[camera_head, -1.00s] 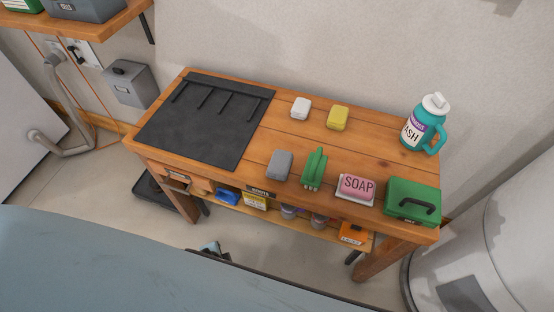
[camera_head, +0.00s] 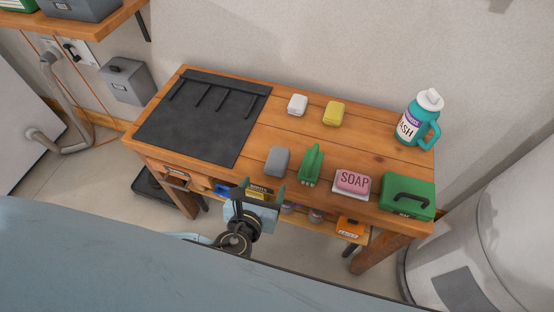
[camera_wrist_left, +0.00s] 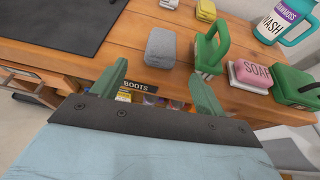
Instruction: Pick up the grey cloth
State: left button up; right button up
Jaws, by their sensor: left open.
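The grey cloth (camera_head: 277,161) is a small folded block on the wooden bench top, near its front edge, left of a green brush-like tool (camera_head: 312,165). It also shows in the left wrist view (camera_wrist_left: 161,46), beyond the fingertips. My left gripper (camera_head: 262,191) is in front of the bench's front edge, just short of the cloth and apart from it. Its two green fingers stand open and empty, as the left wrist view (camera_wrist_left: 158,88) also shows. My right gripper is not in view.
A pink soap (camera_head: 353,182) on a dish and a green box (camera_head: 407,196) stand to the right. White (camera_head: 297,104) and yellow (camera_head: 333,113) blocks and a wash jug (camera_head: 418,120) are at the back. A black mat (camera_head: 203,116) covers the left. A lower shelf holds several items.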

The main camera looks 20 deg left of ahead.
aim_at(277, 161)
pick_arm(q)
jog(key=b+x, duration=0.1)
jog(key=x, duration=0.6)
jog(key=shift+w+f+b, duration=0.1)
jog(key=shift+b, duration=0.25)
jog(key=shift+w+f, duration=0.15)
jog(key=shift+w, duration=0.35)
jog(key=b+x, duration=0.1)
jog(key=x, duration=0.3)
jog(key=shift+w+d+f+b, duration=0.15)
jog(key=shift+w+f+b, duration=0.05)
jog(key=shift+w+b, duration=0.2)
jog(key=shift+s, duration=0.1)
jog(key=c, duration=1)
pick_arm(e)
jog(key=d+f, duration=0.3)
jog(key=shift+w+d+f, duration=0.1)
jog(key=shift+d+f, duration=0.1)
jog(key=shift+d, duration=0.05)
